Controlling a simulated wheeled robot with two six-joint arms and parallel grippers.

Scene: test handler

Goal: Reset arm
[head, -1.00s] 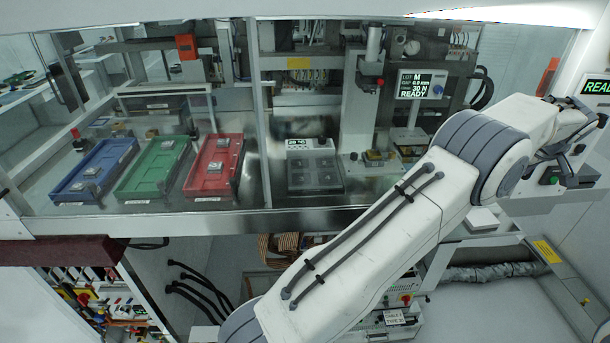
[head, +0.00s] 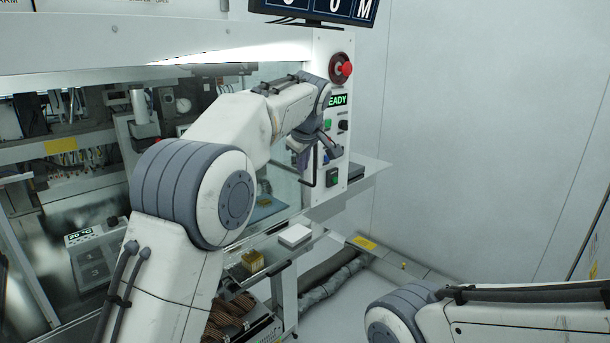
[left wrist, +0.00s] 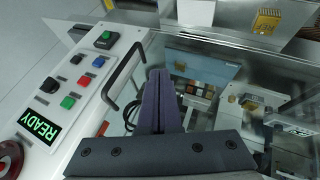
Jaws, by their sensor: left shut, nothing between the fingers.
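My left gripper (head: 306,158) is in front of the control panel (head: 334,110) at the right end of the machine. In the left wrist view its two dark fingers (left wrist: 158,76) lie together, shut and empty. They point over the glass beside the black door handle (left wrist: 123,75), apart from the panel's buttons as far as I can tell. The panel carries a red emergency stop (head: 341,68), a lit READY display (left wrist: 39,129) and several coloured buttons. My right arm shows at the lower right of the head view; its gripper is outside the picture.
A ledge below the glass holds a white block (head: 295,236) and a small brass-coloured block (head: 253,261). A monitor (head: 318,10) hangs above. A grey ribbed hose (head: 335,281) runs along the floor.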

